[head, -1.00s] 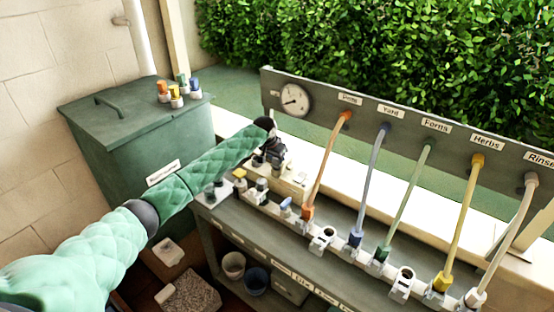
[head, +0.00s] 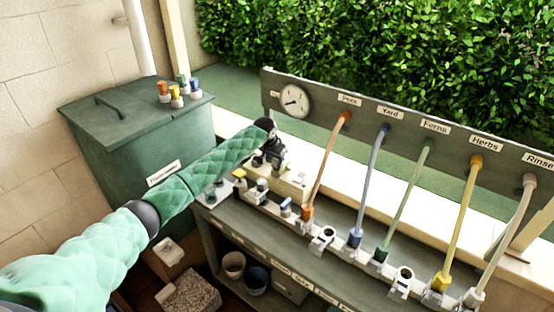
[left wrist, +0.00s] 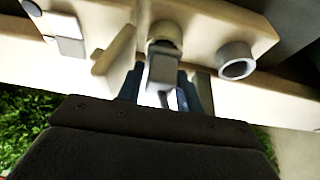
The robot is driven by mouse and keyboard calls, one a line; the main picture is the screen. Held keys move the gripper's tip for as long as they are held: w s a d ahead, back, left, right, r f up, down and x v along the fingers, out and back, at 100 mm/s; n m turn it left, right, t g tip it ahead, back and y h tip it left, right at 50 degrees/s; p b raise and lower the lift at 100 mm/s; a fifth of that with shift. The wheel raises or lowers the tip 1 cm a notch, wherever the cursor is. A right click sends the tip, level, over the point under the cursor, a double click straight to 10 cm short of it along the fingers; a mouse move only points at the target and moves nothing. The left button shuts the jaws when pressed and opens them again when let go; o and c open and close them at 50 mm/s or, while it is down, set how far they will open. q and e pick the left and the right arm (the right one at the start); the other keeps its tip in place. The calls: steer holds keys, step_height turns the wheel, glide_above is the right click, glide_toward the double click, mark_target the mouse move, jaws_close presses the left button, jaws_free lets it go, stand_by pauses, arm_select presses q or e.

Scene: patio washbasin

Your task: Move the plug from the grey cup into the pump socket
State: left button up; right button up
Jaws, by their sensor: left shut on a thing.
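My left gripper (head: 274,160) is at the far left end of the bench, over a cream block (head: 293,186). In the left wrist view its two dark fingers (left wrist: 160,95) are shut on a grey plug (left wrist: 162,66). The plug's far end meets a round cream socket (left wrist: 165,33) on the cream block (left wrist: 205,18). I cannot tell how deep the plug sits in it. The grey cup (left wrist: 237,61) is a short ring on the same block, right of the plug, and looks empty. My right gripper is out of view.
Coloured hoses run from a labelled back panel (head: 330,110) with a gauge (head: 295,101) down to a row of sockets along the bench, close right of my gripper. A green bin (head: 130,135) with several coloured plugs on its lid stands left. Buckets (head: 256,280) sit below.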

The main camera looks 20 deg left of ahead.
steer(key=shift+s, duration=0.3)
arm_select(q)
steer(key=shift+p, duration=0.3)
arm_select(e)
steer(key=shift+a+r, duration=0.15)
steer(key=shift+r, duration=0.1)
arm_select(q)
steer(key=shift+f, duration=0.55)
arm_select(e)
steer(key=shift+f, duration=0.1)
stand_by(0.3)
arm_select(q)
steer(key=o, duration=0.7)
steer(key=shift+o, duration=0.2)
